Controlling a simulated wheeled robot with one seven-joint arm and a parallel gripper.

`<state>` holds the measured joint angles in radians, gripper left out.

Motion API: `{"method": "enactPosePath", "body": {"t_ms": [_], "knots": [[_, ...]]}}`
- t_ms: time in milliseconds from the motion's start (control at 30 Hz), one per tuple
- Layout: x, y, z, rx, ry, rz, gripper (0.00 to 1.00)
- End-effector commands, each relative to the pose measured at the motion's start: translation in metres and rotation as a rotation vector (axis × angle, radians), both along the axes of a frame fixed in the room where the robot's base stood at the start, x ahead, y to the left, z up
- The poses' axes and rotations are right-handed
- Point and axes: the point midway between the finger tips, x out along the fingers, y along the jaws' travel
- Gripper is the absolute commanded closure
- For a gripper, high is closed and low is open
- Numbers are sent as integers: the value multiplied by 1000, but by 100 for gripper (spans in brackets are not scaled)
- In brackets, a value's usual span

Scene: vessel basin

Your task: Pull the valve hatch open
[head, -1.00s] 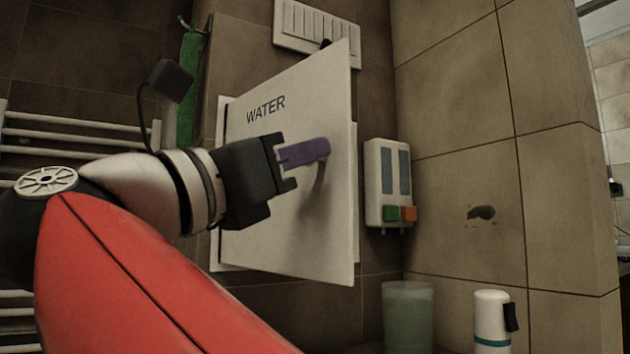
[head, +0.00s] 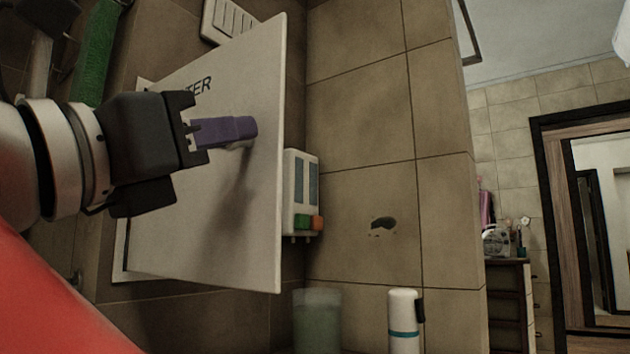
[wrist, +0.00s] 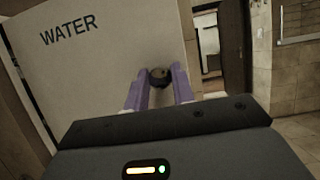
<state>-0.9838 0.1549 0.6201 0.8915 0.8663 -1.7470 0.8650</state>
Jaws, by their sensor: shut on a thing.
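The valve hatch (head: 205,210) is a white panel lettered WATER, standing ajar. Its right edge is swung out from the wall; its left edge is by the white frame (head: 118,262). It also fills the left of the wrist view (wrist: 100,70). My gripper (head: 245,128) has purple fingers and reaches in from the left across the panel's face. In the wrist view the fingers are shut around a small dark round knob (wrist: 160,77) on the hatch. In the head view the fingers hide most of the knob. What lies behind the panel is hidden.
A white wall unit with green and orange buttons (head: 302,195) is just right of the hatch edge. Below stand a translucent cup (head: 317,322) and a white bottle (head: 403,322). A vent (head: 228,20) is above. A doorway (head: 590,220) is at the far right.

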Motion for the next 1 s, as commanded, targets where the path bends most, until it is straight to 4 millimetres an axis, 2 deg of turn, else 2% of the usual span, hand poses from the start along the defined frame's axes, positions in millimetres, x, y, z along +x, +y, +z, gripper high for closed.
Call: {"method": "enactPosePath", "body": {"t_ms": [67, 100, 233, 567, 1000], "knots": [[0, 0, 0, -1, -1, 1, 100], [0, 0, 0, -1, -1, 1, 70], [0, 0, 0, -1, -1, 0, 55], [-3, 3, -1, -1, 0, 2, 55], [-55, 33, -26, -3, -1, 2, 55]]}}
